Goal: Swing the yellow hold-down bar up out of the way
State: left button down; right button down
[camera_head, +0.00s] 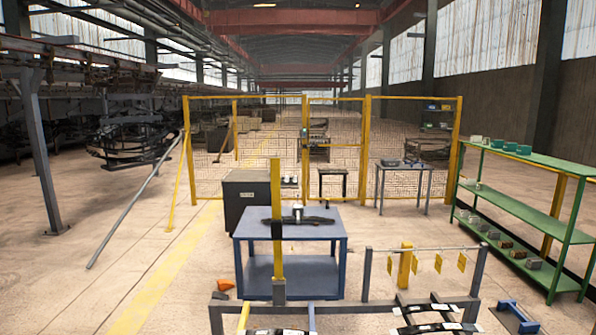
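A tall yellow bar (276,180) with a dark band around its middle stands upright at the front centre. Its lower end meets a grey bracket (279,292) on the near spring rack (216,316). It looks like the hold-down bar, and it points straight up in front of the blue table. Dark leaf springs (278,332) with pale labels lie low in the rack, partly cut off by the bottom edge. More curved springs (432,308) lie in the rack's right part. Neither of my grippers is in view.
A blue table (330,228) carrying a dark spring part (299,216) stands behind the bar. A grey rail (425,249) with hanging yellow tags is to its right. Green shelves (525,211) stand far right. A yellow-posted mesh fence (368,150) crosses behind. Left floor is mostly open.

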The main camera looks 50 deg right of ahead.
aim_at(277, 224)
jog(key=k, duration=0.3)
jog(key=z, duration=1.1)
